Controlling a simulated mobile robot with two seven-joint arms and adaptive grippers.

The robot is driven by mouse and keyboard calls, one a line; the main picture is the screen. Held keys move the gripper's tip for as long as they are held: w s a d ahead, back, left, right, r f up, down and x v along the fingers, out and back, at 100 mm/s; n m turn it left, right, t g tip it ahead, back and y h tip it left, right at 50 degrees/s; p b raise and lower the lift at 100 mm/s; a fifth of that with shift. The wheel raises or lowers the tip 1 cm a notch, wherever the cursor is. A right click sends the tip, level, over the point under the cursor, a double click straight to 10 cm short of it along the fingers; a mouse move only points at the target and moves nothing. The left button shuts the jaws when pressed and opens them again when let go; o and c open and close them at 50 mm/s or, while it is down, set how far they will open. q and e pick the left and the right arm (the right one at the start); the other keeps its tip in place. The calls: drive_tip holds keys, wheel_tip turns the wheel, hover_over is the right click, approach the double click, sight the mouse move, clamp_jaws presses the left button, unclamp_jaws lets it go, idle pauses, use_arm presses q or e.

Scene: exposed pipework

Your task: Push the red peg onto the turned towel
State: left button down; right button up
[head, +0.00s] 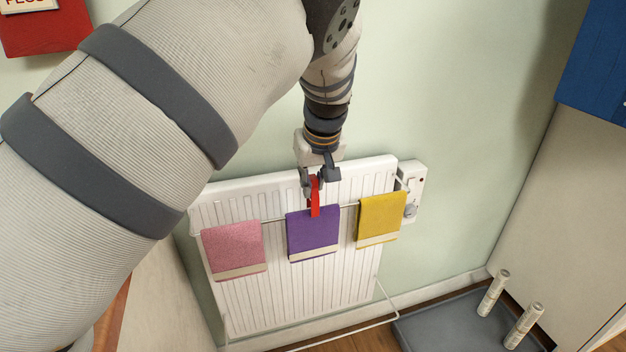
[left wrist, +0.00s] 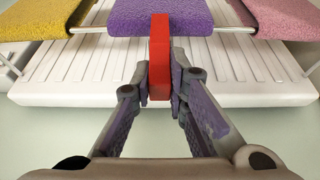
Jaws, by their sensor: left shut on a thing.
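My left gripper (head: 316,180) is shut on the red peg (head: 315,200) at the top of the purple towel (head: 313,236). In the left wrist view the red peg (left wrist: 159,58) stands upright between the fingertips (left wrist: 160,85), and its far end overlaps the purple towel (left wrist: 195,17). I cannot tell whether the peg grips the cloth. A pink towel (head: 233,248) hangs left of the purple one and a yellow towel (head: 381,216) hangs right of it. All three hang on a thin rail with a pale band near the lower edge. My right gripper is not in view.
The white radiator (head: 285,290) stands behind the towels against the pale green wall. A white control box (head: 412,190) is at its right end. A grey tray (head: 450,325) with two rolled papers (head: 523,326) lies on the floor at right. A blue cabinet (head: 598,65) is at upper right.

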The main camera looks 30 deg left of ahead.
sight(313, 193)
use_arm(q)
drive_tip(key=shift+f, duration=1.65)
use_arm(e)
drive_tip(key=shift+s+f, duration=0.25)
use_arm(q)
drive_tip(key=c, duration=1.5)
unclamp_jaws()
drive_tip(key=shift+r+p, duration=0.4)
drive_tip(key=shift+r, duration=3.15)
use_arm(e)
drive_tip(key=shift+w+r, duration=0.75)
